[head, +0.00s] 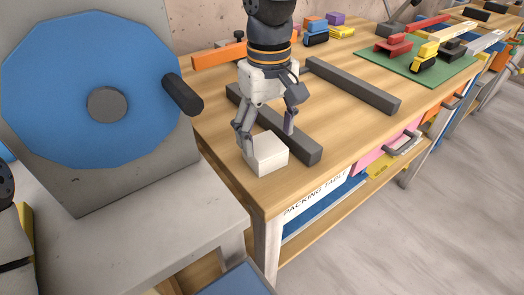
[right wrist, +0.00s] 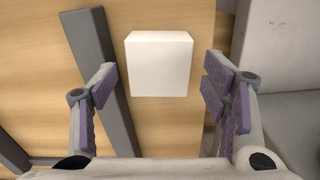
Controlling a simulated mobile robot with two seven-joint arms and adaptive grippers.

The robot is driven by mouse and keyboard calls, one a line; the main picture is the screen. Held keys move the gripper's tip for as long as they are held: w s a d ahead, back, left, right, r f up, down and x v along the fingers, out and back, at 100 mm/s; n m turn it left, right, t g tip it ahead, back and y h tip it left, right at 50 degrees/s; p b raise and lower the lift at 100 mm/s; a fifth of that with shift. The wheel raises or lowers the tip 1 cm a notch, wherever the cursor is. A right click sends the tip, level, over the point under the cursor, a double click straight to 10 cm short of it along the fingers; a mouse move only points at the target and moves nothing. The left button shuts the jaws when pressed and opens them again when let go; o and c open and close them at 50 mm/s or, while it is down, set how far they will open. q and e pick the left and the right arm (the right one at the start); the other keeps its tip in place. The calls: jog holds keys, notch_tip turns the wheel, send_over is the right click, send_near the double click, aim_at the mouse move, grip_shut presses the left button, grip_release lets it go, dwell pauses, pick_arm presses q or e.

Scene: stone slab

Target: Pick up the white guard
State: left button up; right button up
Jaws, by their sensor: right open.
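The white guard (head: 268,155) is a plain white block on the wooden packing table, near its front left corner. My right gripper (head: 267,140) points down over it and is open. One finger is by the block's left side and the other is at its back right. In the right wrist view the white guard (right wrist: 158,64) lies between the lines of the two spread fingers (right wrist: 158,88), with gaps on both sides. I cannot tell how high the fingertips are above the table. My left gripper is not in view.
Two dark grey bars (head: 352,86) lie on the packing table (head: 325,115); the nearer bar (head: 300,145) runs close beside the guard. A blue disc (head: 85,85) with a dark handle stands on a grey bench at left. A green mat (head: 440,70) holds parts at the back right.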

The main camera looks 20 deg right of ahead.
aim_at(269, 149)
jog(key=f, duration=0.4)
jog(key=shift+s+d+f, duration=0.1)
jog(key=shift+s+f, duration=0.1)
jog(key=shift+r, duration=0.1)
jog(key=c, duration=0.8)
